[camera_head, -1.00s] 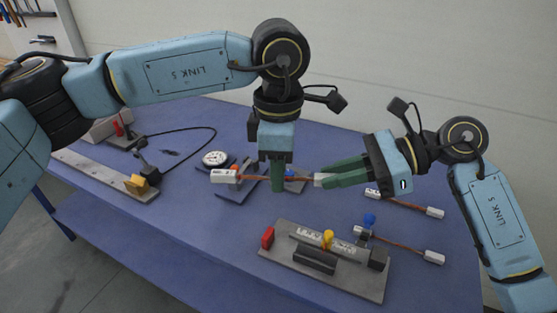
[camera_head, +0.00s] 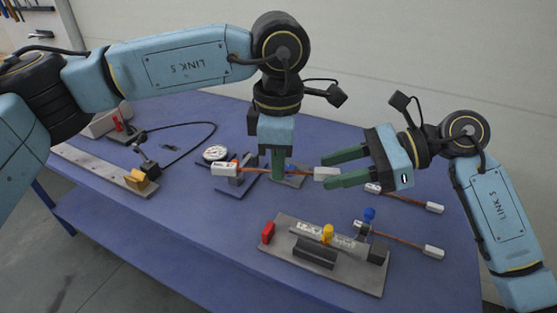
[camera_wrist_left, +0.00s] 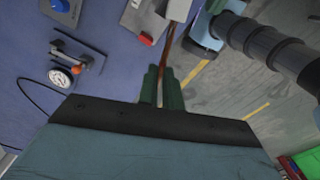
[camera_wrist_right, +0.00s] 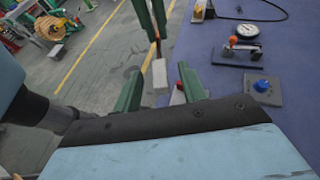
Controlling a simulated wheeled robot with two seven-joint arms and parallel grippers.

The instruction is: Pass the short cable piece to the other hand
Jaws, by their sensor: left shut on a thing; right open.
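The short cable piece is a thin copper-red cable (camera_head: 300,172) with a white block end on each side. My left gripper (camera_head: 278,174) points down and is shut on the cable's middle, holding it roughly level above the table. The left white end (camera_head: 224,169) is free. My right gripper (camera_head: 325,169) is open at the right white end (camera_head: 326,174), with fingers spread apart. In the right wrist view that white end (camera_wrist_right: 160,75) lies between the open fingertips, with gaps to both sides. In the left wrist view the cable (camera_wrist_left: 168,45) runs away from the shut fingers.
Two similar cable pieces (camera_head: 408,202) (camera_head: 405,243) lie at the right of the blue table (camera_head: 210,240). A grey fixture plate (camera_head: 285,262) with red and yellow parts stands in front. A dial gauge (camera_head: 215,153) is behind on the left. The front left of the table is clear.

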